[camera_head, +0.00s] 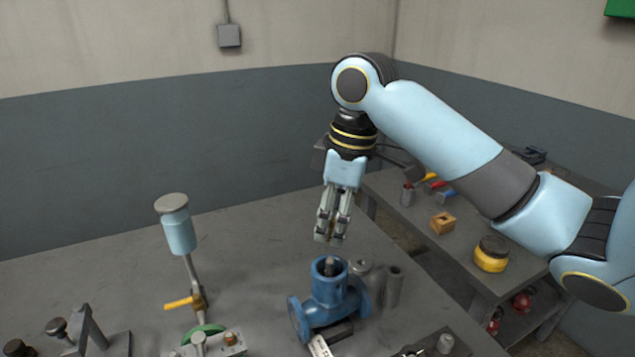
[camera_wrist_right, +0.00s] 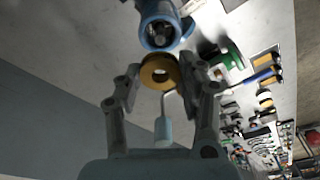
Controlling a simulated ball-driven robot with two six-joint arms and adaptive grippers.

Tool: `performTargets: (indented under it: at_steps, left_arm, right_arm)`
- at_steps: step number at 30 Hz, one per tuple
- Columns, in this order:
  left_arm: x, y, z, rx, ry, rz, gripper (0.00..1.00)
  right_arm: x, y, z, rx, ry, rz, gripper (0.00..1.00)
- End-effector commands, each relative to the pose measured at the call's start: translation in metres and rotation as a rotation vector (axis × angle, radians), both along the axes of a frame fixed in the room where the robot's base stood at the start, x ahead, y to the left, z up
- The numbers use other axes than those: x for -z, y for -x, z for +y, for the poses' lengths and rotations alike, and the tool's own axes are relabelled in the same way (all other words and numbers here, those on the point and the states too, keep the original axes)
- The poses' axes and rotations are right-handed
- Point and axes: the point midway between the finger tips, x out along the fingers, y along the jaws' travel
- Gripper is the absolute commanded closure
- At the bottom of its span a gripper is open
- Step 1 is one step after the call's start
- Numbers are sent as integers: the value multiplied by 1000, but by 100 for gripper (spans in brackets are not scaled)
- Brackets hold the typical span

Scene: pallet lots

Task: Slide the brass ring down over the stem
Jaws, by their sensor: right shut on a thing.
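The brass ring (camera_wrist_right: 148,72) is a thick yellow disc with a central hole, held between the two fingers of my right gripper (camera_wrist_right: 158,78). In the head view, my right gripper (camera_head: 329,241) points down, with only a hint of the ring between its fingers. The stem (camera_head: 329,267) is a short metal post inside the open top of a blue valve body (camera_head: 328,290). The gripper is above the valve body, with a gap between fingertips and stem. The stem also shows in the wrist view (camera_wrist_right: 160,33), apart from the ring. My left gripper is out of view.
A grey cylinder part (camera_head: 394,286) stands close right of the valve body. A light-blue cylinder (camera_head: 179,232) on a thin post stands to the left. A side bench (camera_head: 405,215) at right holds a yellow-black round item (camera_head: 491,256). The table behind the valve is clear.

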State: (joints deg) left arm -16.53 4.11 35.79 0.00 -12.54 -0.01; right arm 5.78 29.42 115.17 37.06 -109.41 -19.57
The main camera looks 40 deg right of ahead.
Motion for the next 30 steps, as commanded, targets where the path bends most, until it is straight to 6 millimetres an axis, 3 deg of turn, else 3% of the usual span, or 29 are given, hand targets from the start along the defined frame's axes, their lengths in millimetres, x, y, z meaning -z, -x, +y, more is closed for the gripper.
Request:
performTargets:
  at_steps: [3,7,20,30]
  left_arm:
    - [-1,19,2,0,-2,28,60]
    - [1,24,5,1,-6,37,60]
    - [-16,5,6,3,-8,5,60]
    - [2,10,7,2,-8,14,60]
  right_arm:
    - [-1,-1,1,-4,0,1,95]
    - [0,-1,1,-4,1,0,95]
    - [-3,0,1,-1,-1,4,95]
    - [35,0,1,-1,-1,2,95]
